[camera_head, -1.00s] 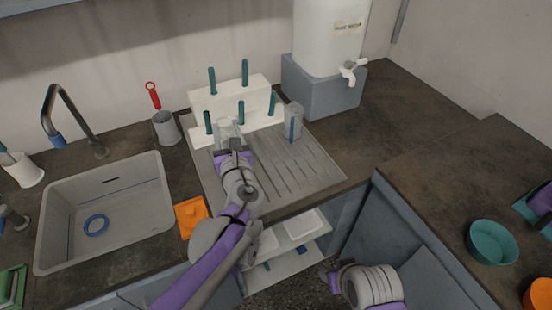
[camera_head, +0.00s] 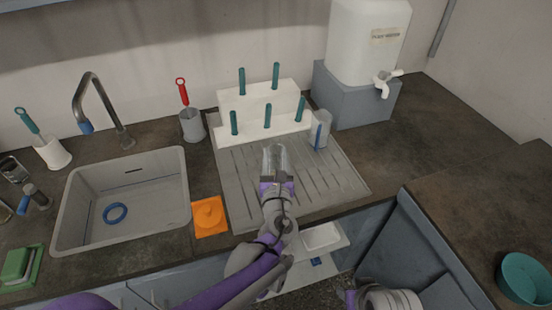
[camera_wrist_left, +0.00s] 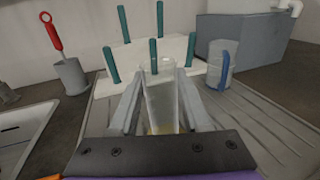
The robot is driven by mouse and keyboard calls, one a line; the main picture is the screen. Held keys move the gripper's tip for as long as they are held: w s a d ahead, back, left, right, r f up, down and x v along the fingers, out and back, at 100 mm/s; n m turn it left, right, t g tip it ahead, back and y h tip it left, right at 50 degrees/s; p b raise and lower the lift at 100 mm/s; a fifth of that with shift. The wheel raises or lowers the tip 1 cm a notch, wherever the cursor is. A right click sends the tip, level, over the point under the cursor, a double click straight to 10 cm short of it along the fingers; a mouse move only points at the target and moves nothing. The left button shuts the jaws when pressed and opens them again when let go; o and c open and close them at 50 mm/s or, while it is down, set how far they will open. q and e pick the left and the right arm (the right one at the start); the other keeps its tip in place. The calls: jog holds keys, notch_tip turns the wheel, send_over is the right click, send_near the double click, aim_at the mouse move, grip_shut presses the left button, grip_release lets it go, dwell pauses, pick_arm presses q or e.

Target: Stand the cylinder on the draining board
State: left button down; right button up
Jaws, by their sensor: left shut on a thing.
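A clear cylinder (camera_head: 274,157) is between the two fingers of my left gripper (camera_head: 277,168), which is shut on it. The cylinder also shows upright in the left wrist view (camera_wrist_left: 161,104), with a yellowish patch at its lower end. It is over the grey ribbed draining board (camera_head: 340,187), in front of the white peg rack (camera_head: 258,104). Whether its base touches the board cannot be told. Only part of my right arm shows at the bottom edge, and its gripper is out of sight.
A clear vessel with a blue strip (camera_head: 321,130) stands on the board's back right. The rack carries several teal pegs. The sink (camera_head: 125,190) and an orange piece (camera_head: 209,216) lie to the left. A white water tank (camera_head: 367,45) stands behind. The board's right front is clear.

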pick_arm(q)
jog(key=shift+f, duration=0.1)
jog(key=shift+f, duration=0.15)
jog(key=shift+c, duration=1.8)
grip_release()
jog(key=shift+r, duration=0.25)
jog(key=s, duration=1.2)
jog(key=shift+f, duration=0.1)
